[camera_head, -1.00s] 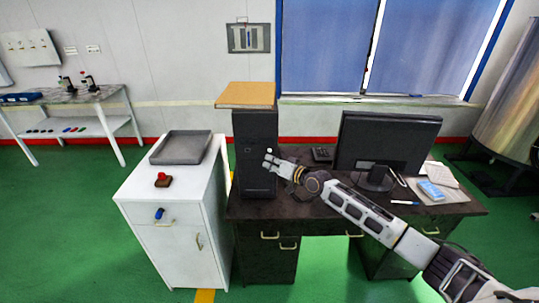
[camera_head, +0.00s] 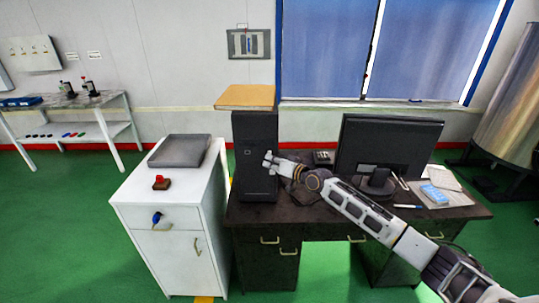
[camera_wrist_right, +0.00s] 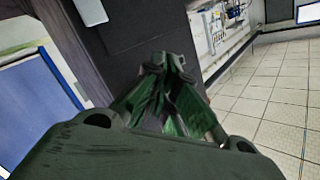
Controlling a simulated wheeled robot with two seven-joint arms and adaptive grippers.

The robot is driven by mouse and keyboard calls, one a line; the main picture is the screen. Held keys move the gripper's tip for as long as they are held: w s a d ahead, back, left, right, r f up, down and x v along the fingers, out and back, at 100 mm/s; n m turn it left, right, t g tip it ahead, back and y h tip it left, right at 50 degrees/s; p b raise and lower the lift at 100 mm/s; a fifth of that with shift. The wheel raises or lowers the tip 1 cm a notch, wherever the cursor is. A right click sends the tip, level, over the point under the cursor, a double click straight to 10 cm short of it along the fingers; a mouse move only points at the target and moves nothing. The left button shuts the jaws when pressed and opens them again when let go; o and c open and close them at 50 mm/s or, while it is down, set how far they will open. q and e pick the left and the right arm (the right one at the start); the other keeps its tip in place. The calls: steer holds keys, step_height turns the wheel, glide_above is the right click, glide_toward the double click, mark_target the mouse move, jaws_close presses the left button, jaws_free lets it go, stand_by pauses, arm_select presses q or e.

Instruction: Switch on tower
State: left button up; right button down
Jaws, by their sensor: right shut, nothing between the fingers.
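The black computer tower (camera_head: 256,135) stands upright on the left end of the dark desk, with a tan folder or box on top. My right gripper (camera_head: 267,163) is shut and empty, with its fingertips at the tower's front face. In the right wrist view the shut fingers (camera_wrist_right: 168,65) point at a dark surface, the tower (camera_wrist_right: 135,25). I cannot tell whether the fingertips touch it. A small light spot (camera_head: 249,152) on the tower's front is just left of the gripper. My left gripper is not in view.
The desk (camera_head: 300,213) also bears a monitor (camera_head: 388,147), papers and a blue item. A white cabinet (camera_head: 180,215) with a grey tray (camera_head: 180,150) and a red button (camera_head: 160,182) stands to the left. A shelf table (camera_head: 75,100) is at the far left.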

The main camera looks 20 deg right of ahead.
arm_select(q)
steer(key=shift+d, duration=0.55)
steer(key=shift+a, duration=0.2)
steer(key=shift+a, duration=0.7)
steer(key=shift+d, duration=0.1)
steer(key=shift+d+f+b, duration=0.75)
arm_select(e)
steer(key=shift+w+d, duration=0.1)
steer(key=shift+w, duration=0.3)
